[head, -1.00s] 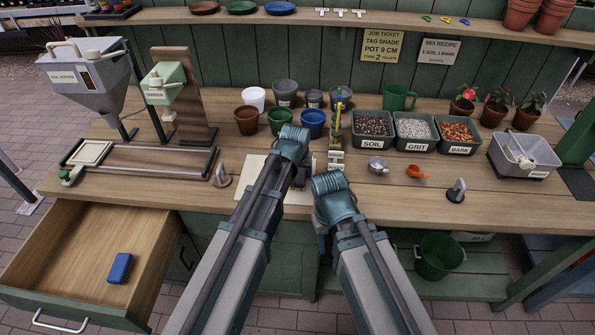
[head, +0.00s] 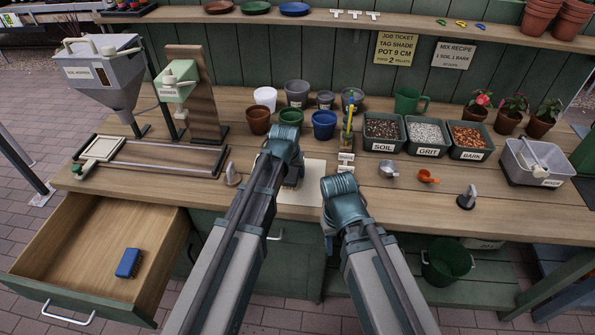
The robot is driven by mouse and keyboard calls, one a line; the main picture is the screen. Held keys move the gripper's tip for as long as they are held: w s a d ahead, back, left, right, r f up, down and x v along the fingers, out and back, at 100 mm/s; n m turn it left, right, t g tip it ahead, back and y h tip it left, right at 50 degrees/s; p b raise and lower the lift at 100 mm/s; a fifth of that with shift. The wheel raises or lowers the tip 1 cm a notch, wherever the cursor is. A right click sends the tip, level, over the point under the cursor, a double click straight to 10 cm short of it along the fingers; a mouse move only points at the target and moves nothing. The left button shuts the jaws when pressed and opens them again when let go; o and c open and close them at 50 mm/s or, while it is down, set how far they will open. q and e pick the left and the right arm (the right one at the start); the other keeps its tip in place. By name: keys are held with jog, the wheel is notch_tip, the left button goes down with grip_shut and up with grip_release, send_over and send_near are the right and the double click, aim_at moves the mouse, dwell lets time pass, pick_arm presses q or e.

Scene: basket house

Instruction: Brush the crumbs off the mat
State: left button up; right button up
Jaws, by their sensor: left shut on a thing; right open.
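The pale mat (head: 312,182) lies on the bench near its front edge, partly hidden by my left arm. I cannot make out any crumbs on it. My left gripper (head: 291,177) is low over the mat, pointing down. It is shut on a dark thing, mostly hidden behind the wrist, so I cannot tell what it is. My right gripper (head: 329,238) is open at the bench's front edge, to the right of the mat, its fingers mostly hidden by its own wrist.
An open drawer (head: 60,243) holding a blue block (head: 128,262) juts out at left. Pots, including a blue one (head: 324,124), stand behind the mat. A labelled holder (head: 346,160), a metal scoop (head: 388,169) and an orange scoop (head: 427,177) are to its right.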

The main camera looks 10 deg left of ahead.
pick_arm(q)
jog(key=shift+a, duration=0.9)
jog(key=shift+a, duration=1.7)
jog(key=shift+a, duration=1.7)
jog(key=shift+w+a+r+p, duration=0.15)
jog(key=shift+r+p, duration=0.45)
jog(key=shift+p, duration=0.05)
jog(key=r+p, duration=0.4)
jog(key=shift+d+r+p, duration=0.2)
jog(key=shift+r+p, duration=0.1)
